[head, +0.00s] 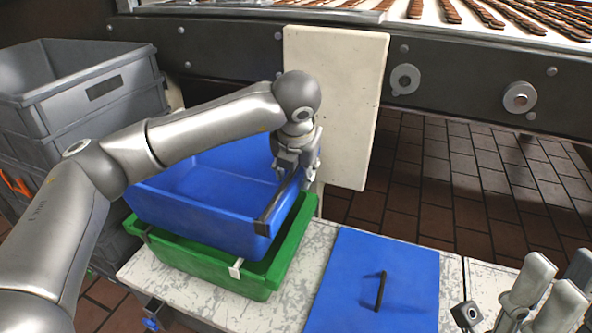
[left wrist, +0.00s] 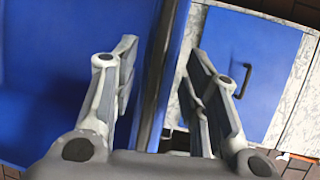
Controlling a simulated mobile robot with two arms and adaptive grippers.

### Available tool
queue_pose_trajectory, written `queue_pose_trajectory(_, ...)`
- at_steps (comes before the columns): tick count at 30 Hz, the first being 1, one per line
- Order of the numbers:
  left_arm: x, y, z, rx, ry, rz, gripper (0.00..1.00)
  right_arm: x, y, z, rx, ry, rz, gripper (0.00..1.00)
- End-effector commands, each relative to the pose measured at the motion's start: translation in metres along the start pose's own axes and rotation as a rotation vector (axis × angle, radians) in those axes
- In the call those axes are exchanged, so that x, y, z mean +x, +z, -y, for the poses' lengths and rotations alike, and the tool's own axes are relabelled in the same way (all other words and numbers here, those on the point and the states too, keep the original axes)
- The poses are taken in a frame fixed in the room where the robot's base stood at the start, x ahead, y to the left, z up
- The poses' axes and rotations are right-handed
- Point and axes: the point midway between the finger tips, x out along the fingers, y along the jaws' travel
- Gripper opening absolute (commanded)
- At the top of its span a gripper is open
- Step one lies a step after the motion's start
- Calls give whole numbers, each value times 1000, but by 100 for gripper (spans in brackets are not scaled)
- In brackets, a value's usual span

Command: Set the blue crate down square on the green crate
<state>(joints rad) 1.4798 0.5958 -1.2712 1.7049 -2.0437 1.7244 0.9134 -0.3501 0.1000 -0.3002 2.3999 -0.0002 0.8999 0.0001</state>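The blue crate (head: 205,215) sits over the green crate (head: 215,270), with the green rim showing along its front and right sides. Whether its base touches all round is hidden. My left gripper (head: 297,165) is at the blue crate's right wall, by the dark bar along its rim. In the left wrist view the left gripper's fingers (left wrist: 165,90) straddle that wall, the blue crate's inside (left wrist: 50,80) to the left, with gaps beside the wall. My right gripper (head: 525,300) is at the lower right, partly cut off; its opening is unclear.
A blue panel with a black handle (head: 335,290) lies on the worn white table (head: 190,305) right of the crates. Stacked grey crates (head: 85,95) stand at left. A cream board (head: 335,100) rises behind, before a conveyor carrying brown biscuits.

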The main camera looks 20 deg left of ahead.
Motion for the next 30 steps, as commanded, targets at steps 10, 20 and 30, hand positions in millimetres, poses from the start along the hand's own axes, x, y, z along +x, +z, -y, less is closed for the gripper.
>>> queue_pose_trajectory(10,4,-3,2,-3,-5,-9,55,0,0,0,0,0,0,32)
queue_pose_trajectory(20,-41,0,2,0,-5,-1,55,0,0,0,0,0,-1,32)
queue_pose_trajectory(30,-105,0,1,-1,-2,-2,55,0,0,0,0,0,0,32)
